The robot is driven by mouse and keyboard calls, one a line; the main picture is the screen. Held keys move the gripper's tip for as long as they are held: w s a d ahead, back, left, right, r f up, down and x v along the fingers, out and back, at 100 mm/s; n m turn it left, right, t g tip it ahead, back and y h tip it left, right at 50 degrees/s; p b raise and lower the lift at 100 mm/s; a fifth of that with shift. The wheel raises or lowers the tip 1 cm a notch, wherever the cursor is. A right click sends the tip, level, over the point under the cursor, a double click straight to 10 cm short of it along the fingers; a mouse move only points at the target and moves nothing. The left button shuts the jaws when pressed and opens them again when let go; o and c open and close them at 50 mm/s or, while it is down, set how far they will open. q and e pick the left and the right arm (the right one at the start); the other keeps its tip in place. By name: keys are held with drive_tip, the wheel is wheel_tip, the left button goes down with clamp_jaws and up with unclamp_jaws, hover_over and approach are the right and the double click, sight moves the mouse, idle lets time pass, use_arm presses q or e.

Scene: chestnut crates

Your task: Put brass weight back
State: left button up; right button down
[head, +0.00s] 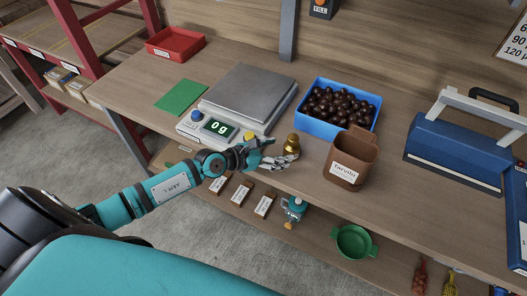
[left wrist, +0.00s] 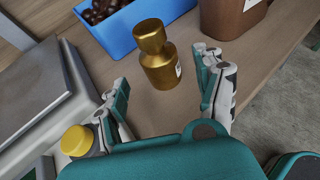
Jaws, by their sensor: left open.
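The brass weight (head: 291,146) stands upright on the wooden bench, between the scale and the brown labelled container. It also shows in the left wrist view (left wrist: 160,70), with part of a white label on its side. My left gripper (head: 277,153) is open and empty, low by the weight. In the left wrist view its fingers (left wrist: 163,80) are spread, with the weight ahead between them and a gap on each side. The scale (head: 237,104) reads 0 g and its pan is bare. My right gripper is not in view.
A blue crate (head: 316,123) of chestnuts stands behind the weight, and the brown container (head: 346,172) stands to its right. A green mat (head: 180,96) and red tray (head: 175,44) lie left. A blue case (head: 452,152) stands right. The bench's front edge is close to my gripper.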

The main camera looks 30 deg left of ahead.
use_arm(q)
drive_tip(key=v, duration=0.4)
drive_tip(key=shift+s+a, duration=0.3)
drive_tip(key=shift+s+a+r, duration=0.25)
drive_tip(key=shift+s+r, duration=0.1)
drive_tip(key=shift+s, duration=0.1)
